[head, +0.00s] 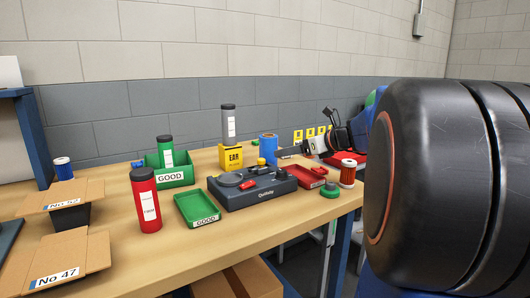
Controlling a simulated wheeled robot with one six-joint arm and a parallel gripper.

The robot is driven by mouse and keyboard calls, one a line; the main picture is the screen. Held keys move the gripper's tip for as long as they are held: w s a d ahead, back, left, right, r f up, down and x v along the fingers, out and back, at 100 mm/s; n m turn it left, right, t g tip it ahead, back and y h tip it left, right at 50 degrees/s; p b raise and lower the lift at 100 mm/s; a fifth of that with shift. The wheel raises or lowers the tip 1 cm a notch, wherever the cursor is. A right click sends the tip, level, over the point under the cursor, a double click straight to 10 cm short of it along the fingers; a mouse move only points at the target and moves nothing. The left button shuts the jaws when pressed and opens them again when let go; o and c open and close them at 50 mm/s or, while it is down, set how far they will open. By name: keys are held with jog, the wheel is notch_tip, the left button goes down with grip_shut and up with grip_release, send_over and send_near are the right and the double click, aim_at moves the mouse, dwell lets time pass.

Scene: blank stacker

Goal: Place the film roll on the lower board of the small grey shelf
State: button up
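A blue cylindrical roll (268,148) stands upright at the back of the wooden table; it may be the film roll, but I cannot tell for certain. A blue-and-white can (62,168) at the far left and a red-and-white cylinder (348,172) at the table's right are also roll-shaped. I cannot make out a small grey shelf. A dark jointed shape that may be my gripper (297,151) lies right of the blue roll; its fingers are too small to read. My large black arm link fills the right side and hides what is behind it.
On the table (115,205) stand a red canister (145,200), green GOOD trays (198,208), a yellow box (230,157) with a grey canister, a dark device (252,190) and a red tray (305,176). Open cardboard boxes (65,262) are at left. The front middle is bare.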

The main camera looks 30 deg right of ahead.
aim_at(271, 154)
jog(key=x, duration=1)
jog(key=shift+w+a+f, duration=0.1)
jog(key=shift+w+f, duration=0.1)
jog(key=shift+w, duration=0.15)
jog(key=shift+x, duration=2.75)
jog(key=shift+s+f, duration=0.15)
jog(key=shift+c, duration=0.3)
jog(key=c, duration=1.5)
